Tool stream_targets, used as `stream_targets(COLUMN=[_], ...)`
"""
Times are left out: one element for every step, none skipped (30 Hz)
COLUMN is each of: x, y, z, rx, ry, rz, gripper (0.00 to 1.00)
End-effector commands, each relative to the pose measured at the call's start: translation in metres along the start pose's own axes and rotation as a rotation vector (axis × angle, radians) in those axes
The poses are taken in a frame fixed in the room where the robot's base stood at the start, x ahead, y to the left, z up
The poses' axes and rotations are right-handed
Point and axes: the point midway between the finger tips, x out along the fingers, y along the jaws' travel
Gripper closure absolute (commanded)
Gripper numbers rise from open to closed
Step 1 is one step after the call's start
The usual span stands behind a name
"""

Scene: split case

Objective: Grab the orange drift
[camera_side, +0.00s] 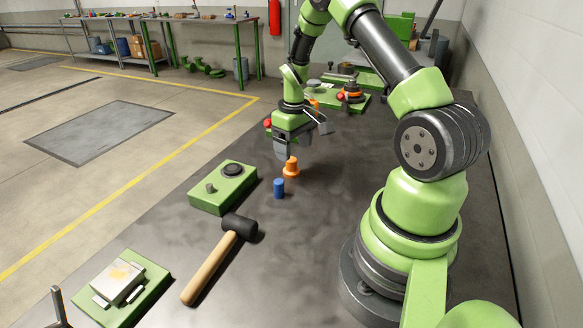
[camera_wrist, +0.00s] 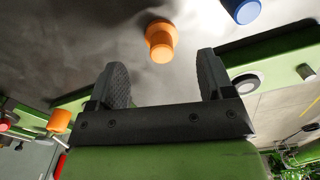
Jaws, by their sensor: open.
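The orange drift (camera_side: 291,168) stands upright on the dark table, a short stepped cylinder. In the wrist view the orange drift (camera_wrist: 160,40) lies ahead of the two fingers, roughly midway between their lines and beyond the tips. My gripper (camera_side: 292,146) is above and close to it in the side view; I cannot tell the exact gap. In the wrist view my gripper (camera_wrist: 166,72) has its two dark fingers spread wide with nothing between them.
A blue cylinder (camera_side: 279,188) stands close to the orange drift. A green block with a dark disc (camera_side: 222,188) and a mallet (camera_side: 220,258) are nearby. Another orange piece (camera_wrist: 59,121) shows at left in the wrist view. A green fixture (camera_side: 120,288) sits at the table's near end.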

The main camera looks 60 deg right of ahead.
Motion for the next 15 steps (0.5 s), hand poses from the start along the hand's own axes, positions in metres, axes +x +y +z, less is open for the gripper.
stream_targets(x=[0.005,0.007,0.01,0.012,0.015,0.02,0.024,0.029,0.036,0.041,0.045,0.051,0.054,0.057,0.059], y=[0.0,0.0,0.0,0.0,0.0,-0.001,-0.001,-0.001,-0.001,-0.001,-0.001,-0.001,-0.001,-0.001,-0.001], z=[0.0,0.0,0.0,0.0,0.0,0.0,0.0,0.0,0.0,0.0,0.0,0.0,0.0,0.0,0.0], rx=[-0.001,0.0,0.0,0.0,-0.001,0.0,0.0,0.0,0.0,0.0,0.001,0.0,0.0,0.0,0.0], ry=[-0.001,-0.001,-0.001,0.0,0.0,-0.001,-0.002,-0.002,-0.003,-0.003,-0.003,-0.002,-0.001,-0.001,-0.001], rz=[0.0,0.0,0.0,0.0,0.0,-0.001,-0.001,-0.001,-0.002,-0.001,-0.001,-0.001,0.0,0.0,0.0], gripper=[0.26,0.26,0.26,0.26,0.26,0.26,0.26,0.26,0.26,0.26,0.26,0.26,0.26,0.26,0.26])
